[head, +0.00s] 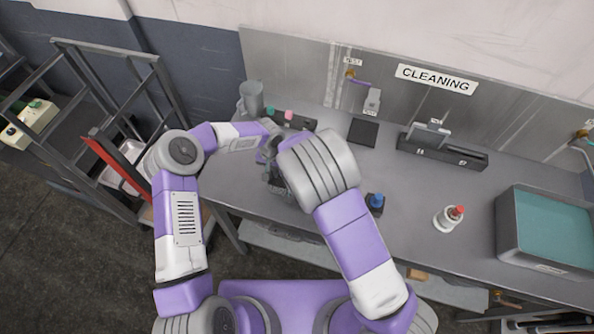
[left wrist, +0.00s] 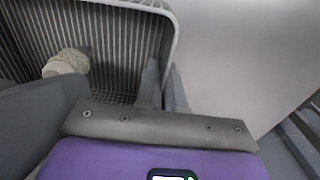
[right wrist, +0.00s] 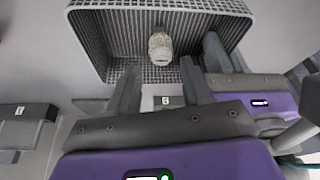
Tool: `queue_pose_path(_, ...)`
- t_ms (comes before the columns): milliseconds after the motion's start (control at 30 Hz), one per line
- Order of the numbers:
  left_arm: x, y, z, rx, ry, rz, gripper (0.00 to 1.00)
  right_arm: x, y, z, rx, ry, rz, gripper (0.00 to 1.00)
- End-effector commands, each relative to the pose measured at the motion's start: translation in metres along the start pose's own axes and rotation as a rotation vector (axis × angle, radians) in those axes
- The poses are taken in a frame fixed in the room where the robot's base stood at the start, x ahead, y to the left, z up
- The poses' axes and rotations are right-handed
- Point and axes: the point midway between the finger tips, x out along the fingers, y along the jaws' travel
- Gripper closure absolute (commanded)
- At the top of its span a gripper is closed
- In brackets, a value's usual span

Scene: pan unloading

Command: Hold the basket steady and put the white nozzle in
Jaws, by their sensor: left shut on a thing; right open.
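The grey wire basket (head: 281,190) stands on the bench, mostly hidden by my right arm in the head view. My left gripper (left wrist: 162,72) is shut on the basket's rim, with a finger on each side of the wall. The white nozzle (right wrist: 160,48), a ribbed pale piece, is inside the basket (right wrist: 90,28). It also shows in the left wrist view (left wrist: 66,63), apart from my left fingers. My right gripper (right wrist: 158,72) is open at the basket, its two fingers spread with the nozzle between and beyond their tips, not clasped.
A blue-capped item (head: 375,203) and a white bottle with a red top (head: 448,217) stand to the right on the bench. A grey tub with a teal inside (head: 503,225) is at the far right.

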Motion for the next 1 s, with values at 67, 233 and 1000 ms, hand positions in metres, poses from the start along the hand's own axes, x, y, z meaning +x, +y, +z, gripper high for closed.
queue_pose_path(67, -0.001, 0.003, -0.001, 0.003, 0.002, 0.005, 1.0, -0.003, -0.004, 0.0, -0.005, 0.003, -0.006, 0.46)
queue_pose_path(233, -0.001, 0.004, -0.001, 0.003, 0.002, 0.005, 1.0, -0.023, -0.005, -0.001, -0.005, 0.007, -0.01, 0.46)
queue_pose_path(1000, -0.001, 0.002, -0.001, 0.001, 0.002, 0.003, 1.0, -0.121, 0.0, 0.0, 0.0, 0.0, 0.0, 0.46)
